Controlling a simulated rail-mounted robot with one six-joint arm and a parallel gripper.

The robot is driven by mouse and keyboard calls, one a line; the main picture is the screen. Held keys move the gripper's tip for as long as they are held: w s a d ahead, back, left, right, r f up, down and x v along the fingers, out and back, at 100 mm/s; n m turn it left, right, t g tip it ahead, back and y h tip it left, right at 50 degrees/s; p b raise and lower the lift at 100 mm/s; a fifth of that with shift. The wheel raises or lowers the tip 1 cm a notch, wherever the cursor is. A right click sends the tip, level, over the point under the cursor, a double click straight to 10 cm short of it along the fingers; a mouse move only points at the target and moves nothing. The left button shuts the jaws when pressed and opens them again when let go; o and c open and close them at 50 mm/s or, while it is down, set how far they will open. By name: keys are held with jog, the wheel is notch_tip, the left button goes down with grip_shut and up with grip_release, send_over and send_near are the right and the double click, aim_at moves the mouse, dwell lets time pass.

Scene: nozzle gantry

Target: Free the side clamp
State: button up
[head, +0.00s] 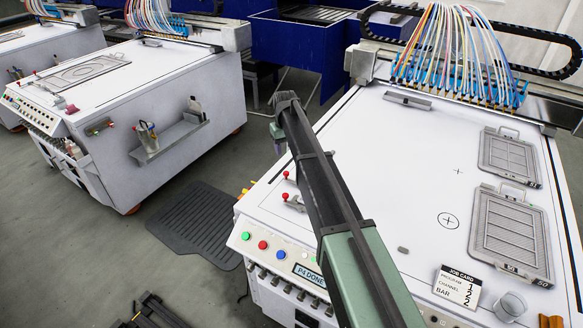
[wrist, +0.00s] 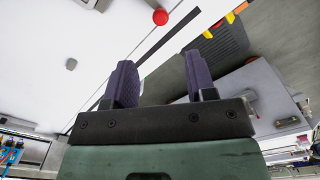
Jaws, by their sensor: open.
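Two small red-knobbed fittings, which look like clamps, stand at the left edge of the near white table. One red knob (head: 286,174) is farther back and the other red knob (head: 285,196) is nearer, on a grey base. I cannot tell from the frames which is the side clamp or how it is set. One red knob (wrist: 160,17) also shows in the wrist view, ahead of the fingers and apart from them. My gripper (wrist: 161,82) is open with nothing between its two dark fingers.
The white table (head: 365,145) carries two grey framed trays (head: 511,232) (head: 510,157) at the right, a grey bar (head: 407,100) at the back and a small grey block (head: 403,249). Tubed nozzles (head: 460,75) span the back. A job card (head: 457,287) and cup (head: 509,306) stand in front.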

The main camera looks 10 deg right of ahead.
aim_at(286, 172)
notch_tip(286, 172, down, 11)
jog(key=b, duration=1)
jog(key=shift+b, duration=0.35)
jog(key=shift+r, duration=0.1)
grip_shut()
